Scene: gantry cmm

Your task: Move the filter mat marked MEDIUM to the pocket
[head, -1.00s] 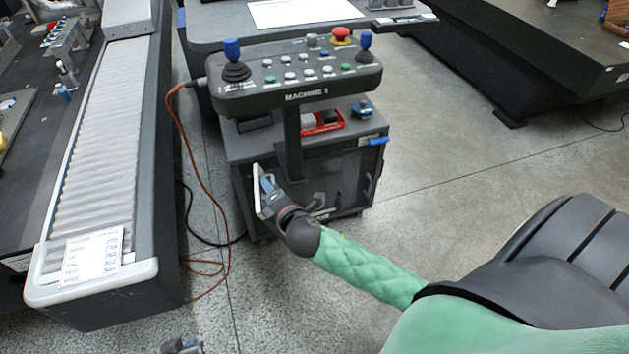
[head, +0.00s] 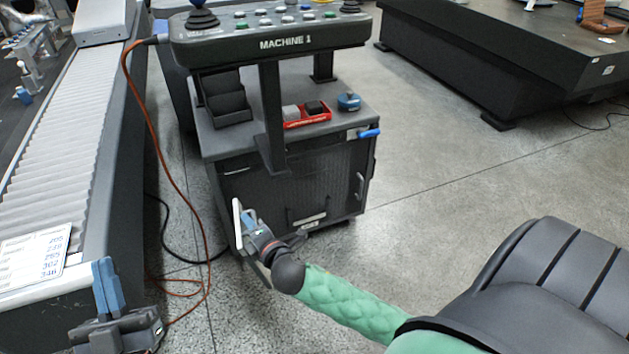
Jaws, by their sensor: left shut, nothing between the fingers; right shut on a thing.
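My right gripper (head: 249,222) is shut on a thin white flat piece (head: 238,226), seen nearly edge-on in front of the cabinet's left side. It may be the filter mat; no MEDIUM marking is readable. My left gripper (head: 108,285) is shut and empty at the lower left, beside the end of the long machine bed. I cannot tell for sure which part is the pocket. The cabinet front has a dark mesh panel (head: 300,190) with a small label low on it. A dark stepped holder (head: 226,100) stands on the cabinet top.
The MACHINE 1 control panel (head: 270,40) overhangs the cabinet on a post. A red tray (head: 307,121) and a blue round item (head: 348,102) sit on the cabinet top. An orange cable (head: 160,150) hangs at the left. The floor (head: 430,190) to the right is clear.

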